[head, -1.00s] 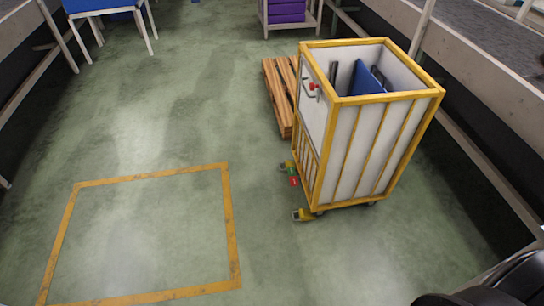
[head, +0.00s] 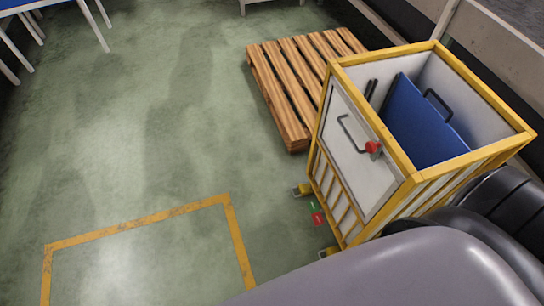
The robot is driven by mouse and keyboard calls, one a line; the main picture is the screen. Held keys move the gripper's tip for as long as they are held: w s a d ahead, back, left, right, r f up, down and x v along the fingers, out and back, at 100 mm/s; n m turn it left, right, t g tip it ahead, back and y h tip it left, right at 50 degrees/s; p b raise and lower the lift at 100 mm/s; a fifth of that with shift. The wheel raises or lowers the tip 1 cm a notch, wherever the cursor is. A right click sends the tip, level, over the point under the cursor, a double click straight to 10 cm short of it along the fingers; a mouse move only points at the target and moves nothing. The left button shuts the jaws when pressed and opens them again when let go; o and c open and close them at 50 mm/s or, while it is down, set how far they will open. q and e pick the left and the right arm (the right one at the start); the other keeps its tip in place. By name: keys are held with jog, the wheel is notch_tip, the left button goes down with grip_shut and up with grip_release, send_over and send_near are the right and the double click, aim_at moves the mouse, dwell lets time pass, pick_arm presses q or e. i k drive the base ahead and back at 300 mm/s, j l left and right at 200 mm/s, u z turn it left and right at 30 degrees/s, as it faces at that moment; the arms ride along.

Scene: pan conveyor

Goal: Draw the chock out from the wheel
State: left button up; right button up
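A white cart with a yellow frame (head: 362,180) stands on the green floor at the right of the head view. At its foot on the left side are two small yellow-and-grey parts, one by the far corner (head: 302,189) and one by the near corner (head: 327,252). They sit where wheels would be, but I cannot tell which is a wheel and which a chock. Between them are a small green tab (head: 312,206) and a red tab (head: 318,218). My grey and black arm parts cover the cart's lower right. Neither gripper's fingers show.
A wooden pallet (head: 292,125) lies behind the cart. The cart holds a blue panel (head: 420,120) and has a door handle with a red knob (head: 373,148). A yellow floor outline (head: 140,225) marks clear floor at the left. A grey rail runs along the right.

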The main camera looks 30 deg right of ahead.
aim_at(304, 189)
jog(key=i, duration=3.45)
jog(key=z, duration=4.4)
